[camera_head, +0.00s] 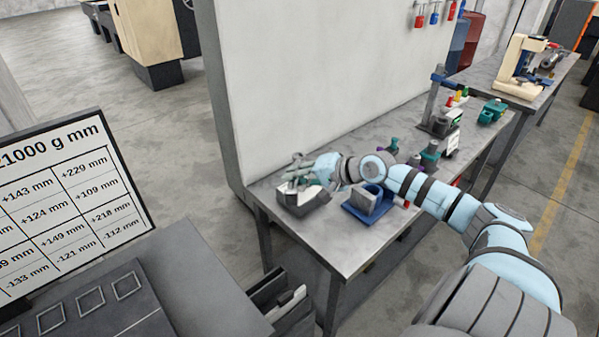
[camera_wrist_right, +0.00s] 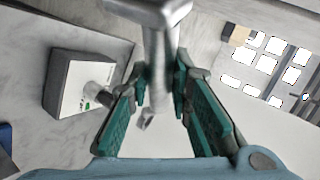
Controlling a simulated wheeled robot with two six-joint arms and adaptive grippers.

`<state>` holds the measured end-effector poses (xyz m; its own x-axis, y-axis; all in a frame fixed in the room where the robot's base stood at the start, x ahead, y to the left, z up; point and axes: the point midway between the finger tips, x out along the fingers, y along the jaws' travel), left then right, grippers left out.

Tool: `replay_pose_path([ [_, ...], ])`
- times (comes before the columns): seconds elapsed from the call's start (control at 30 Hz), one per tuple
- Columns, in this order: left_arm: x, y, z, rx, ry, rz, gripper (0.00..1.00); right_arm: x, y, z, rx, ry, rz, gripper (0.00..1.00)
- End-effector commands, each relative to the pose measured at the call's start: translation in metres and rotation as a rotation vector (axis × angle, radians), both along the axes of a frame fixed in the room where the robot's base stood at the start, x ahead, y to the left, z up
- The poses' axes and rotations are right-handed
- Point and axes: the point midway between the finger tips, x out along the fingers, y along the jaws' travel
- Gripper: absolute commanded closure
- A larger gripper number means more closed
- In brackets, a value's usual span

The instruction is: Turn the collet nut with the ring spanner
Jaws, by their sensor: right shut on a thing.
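My right gripper (camera_wrist_right: 165,105) has its teal-padded fingers shut on a shiny grey metal bar, which looks like the ring spanner (camera_wrist_right: 158,45). Its wider end is near the top edge of the right wrist view and is partly cut off. In the head view my right gripper (camera_head: 300,174) is at the bench's left end, above a dark grey box with a pale face (camera_head: 297,203). In the right wrist view a stubby grey cylinder (camera_wrist_right: 98,97) stands out from that box; I cannot tell whether it is the collet nut. The spanner looks apart from the cylinder. My left gripper is out of view.
A blue block-like fixture (camera_head: 369,205) stands on the grey bench (camera_head: 345,257) just under my right arm. Purple and green items, a stand (camera_head: 437,108) and a teal part (camera_head: 492,111) are further along. A tall pale panel (camera_head: 300,80) rises behind the bench.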

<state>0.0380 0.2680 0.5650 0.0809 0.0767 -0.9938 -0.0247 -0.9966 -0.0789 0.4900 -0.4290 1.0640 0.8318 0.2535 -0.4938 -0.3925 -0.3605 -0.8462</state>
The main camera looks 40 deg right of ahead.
Motion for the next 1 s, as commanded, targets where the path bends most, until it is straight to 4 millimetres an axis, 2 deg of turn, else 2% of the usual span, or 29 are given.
replay_pose_path([
  [0.1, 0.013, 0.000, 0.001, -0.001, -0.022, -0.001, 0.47, 0.002, -0.010, -0.001, -0.001, -0.001, -0.024, 1.00],
  [0.23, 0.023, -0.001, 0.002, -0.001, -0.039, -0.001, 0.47, 0.001, -0.010, -0.002, -0.002, -0.001, -0.024, 1.00],
  [0.43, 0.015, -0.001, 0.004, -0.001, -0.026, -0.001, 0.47, 0.001, -0.010, -0.001, -0.001, 0.000, -0.023, 1.00],
  [0.57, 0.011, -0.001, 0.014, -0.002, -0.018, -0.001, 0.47, 0.000, -0.009, 0.002, -0.001, 0.001, -0.024, 1.00],
  [0.8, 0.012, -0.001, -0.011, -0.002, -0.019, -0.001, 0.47, 0.000, -0.008, -0.035, -0.002, 0.001, -0.023, 1.00],
  [1.0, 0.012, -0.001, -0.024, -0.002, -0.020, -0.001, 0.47, 0.000, -0.009, -0.055, -0.003, 0.000, -0.023, 1.00],
])
